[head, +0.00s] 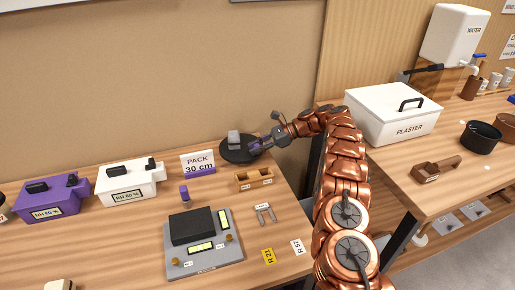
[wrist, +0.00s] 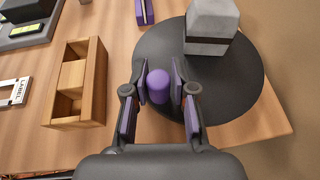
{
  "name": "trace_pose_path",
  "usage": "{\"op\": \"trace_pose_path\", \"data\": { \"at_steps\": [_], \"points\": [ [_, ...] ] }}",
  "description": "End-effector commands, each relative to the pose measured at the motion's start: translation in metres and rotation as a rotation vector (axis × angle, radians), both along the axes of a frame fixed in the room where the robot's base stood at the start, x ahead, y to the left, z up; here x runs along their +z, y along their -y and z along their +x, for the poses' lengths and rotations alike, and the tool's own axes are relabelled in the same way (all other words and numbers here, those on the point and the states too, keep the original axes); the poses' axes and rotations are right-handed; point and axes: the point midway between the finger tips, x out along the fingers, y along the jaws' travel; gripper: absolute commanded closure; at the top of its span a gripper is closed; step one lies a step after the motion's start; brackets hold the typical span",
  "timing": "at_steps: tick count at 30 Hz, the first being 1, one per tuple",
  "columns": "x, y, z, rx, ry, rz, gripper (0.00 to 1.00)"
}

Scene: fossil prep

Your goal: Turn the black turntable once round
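The black turntable (wrist: 225,95) is a round dark disc at the table's back right corner; in the head view (head: 236,158) my gripper partly covers its right side. A grey block with a dark band (wrist: 211,25) stands on its far part. A purple upright knob (wrist: 159,88) rises near the disc's left edge. My gripper (wrist: 160,82) has its two purple-padded fingers on either side of the knob, seemingly shut on it with little or no gap. In the head view my gripper (head: 258,146) reaches the turntable from the right. The knob's base is partly hidden.
A PACK 30 cm sign (head: 198,162) and a purple-topped piece (head: 184,193) are further left. The wall is close behind. A white plaster box (head: 395,112) stands on the right bench.

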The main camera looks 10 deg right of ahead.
Motion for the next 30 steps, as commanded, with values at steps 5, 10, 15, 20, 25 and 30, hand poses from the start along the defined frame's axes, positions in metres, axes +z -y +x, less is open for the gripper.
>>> {"op": "trace_pose_path", "data": {
  "at_steps": [5,10,15,20,25,30],
  "points": [
    [-0.001,0.001,-0.001,0.0,-0.002,-0.001,0.54],
    [-0.002,0.001,-0.001,0.0,-0.003,-0.002,0.52],
    [0.0,0.001,-0.001,0.0,-0.004,-0.002,0.52],
    [0.013,0.001,-0.001,0.001,-0.003,-0.002,0.52],
    [0.043,0.001,0.0,0.0,-0.001,-0.002,0.52],
    [0.072,0.002,0.0,-0.001,0.0,-0.002,0.52]
  ]
}}
